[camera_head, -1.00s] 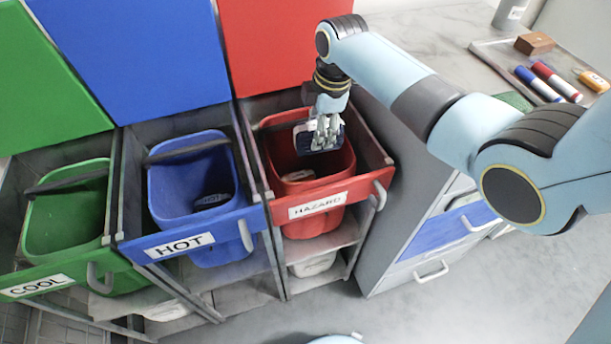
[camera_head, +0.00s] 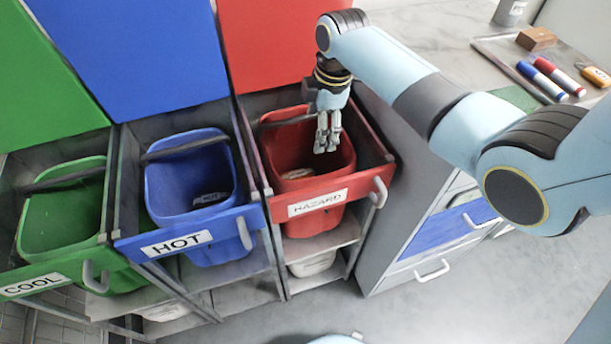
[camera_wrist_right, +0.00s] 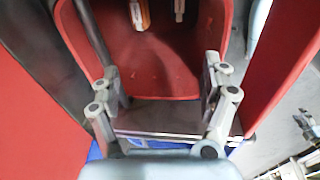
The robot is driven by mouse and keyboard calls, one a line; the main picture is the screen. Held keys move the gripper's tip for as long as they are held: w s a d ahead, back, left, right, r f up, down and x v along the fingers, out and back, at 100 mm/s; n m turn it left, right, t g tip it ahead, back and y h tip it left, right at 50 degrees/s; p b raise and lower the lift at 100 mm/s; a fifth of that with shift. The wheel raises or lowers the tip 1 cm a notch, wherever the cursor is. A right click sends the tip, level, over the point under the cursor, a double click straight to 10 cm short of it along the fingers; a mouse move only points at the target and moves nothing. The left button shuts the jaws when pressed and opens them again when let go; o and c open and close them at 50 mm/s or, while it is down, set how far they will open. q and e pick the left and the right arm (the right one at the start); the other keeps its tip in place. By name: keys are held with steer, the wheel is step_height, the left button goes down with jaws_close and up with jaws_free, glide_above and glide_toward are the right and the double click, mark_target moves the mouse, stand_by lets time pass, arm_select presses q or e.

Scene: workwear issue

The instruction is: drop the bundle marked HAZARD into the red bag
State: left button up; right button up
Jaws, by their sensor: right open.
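The red bag (camera_head: 345,160) hangs open in the rack section labelled HAZARD (camera_head: 318,203). My right gripper (camera_head: 326,150) points down into its mouth with fingers apart, and no bundle shows between them in the head view. The wrist view shows the red bag (camera_wrist_right: 160,65) around the open gripper (camera_wrist_right: 165,105). A dark flat thing with a pale and blue edge (camera_wrist_right: 175,120) shows between or beyond the fingers; I cannot tell whether it touches them or is the bundle. A small pale item (camera_head: 298,174) lies inside the bag. My left gripper is not in view.
A blue bag (camera_head: 185,185) labelled HOT and a green bag (camera_head: 62,220) labelled COOL hang to the left. A grey drawer cabinet (camera_head: 385,235) stands close on the right.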

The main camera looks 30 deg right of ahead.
step_height(320, 180, up, 11)
steer(key=s, duration=0.1)
steer(key=shift+s+d, duration=0.3)
steer(key=shift+s, duration=0.1)
